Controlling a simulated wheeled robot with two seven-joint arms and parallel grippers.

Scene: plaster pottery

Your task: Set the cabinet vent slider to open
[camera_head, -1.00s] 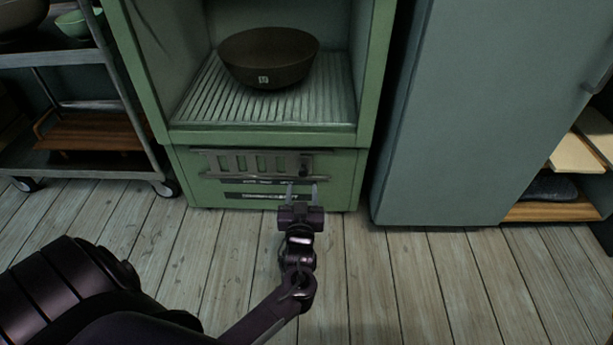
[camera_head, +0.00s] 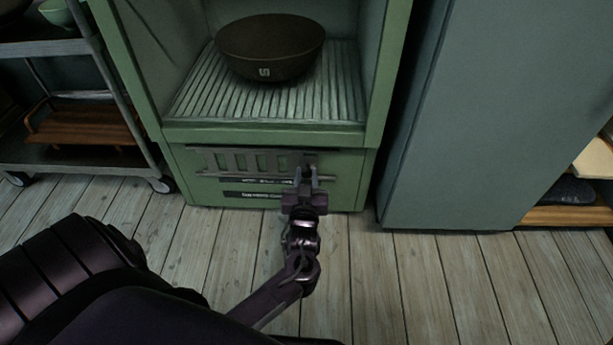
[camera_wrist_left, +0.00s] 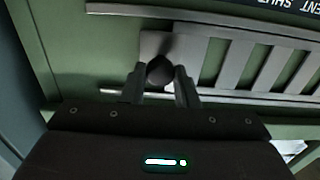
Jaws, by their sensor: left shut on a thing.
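The vent slider (camera_head: 245,161) is a slotted grey metal plate in rails on the lower front panel of the green cabinet (camera_head: 187,165). In the left wrist view the slider plate (camera_wrist_left: 215,58) shows large, with its dark round knob (camera_wrist_left: 160,70) near one end. My left gripper (camera_head: 306,172) is at the slider's right end. Its fingers, also seen in the left wrist view (camera_wrist_left: 161,80), are shut on the knob from both sides. Part of the knob is hidden in the head view. My right gripper is not in view.
Dark labels (camera_head: 255,195) lie below the slider; part of one in the left wrist view reads "VENT SHUT". A dark bowl (camera_head: 270,50) stands on the ribbed cabinet shelf. A metal cart (camera_head: 75,160) is at left, a grey-green cabinet (camera_head: 480,120) at right. The floor (camera_head: 420,280) is clear.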

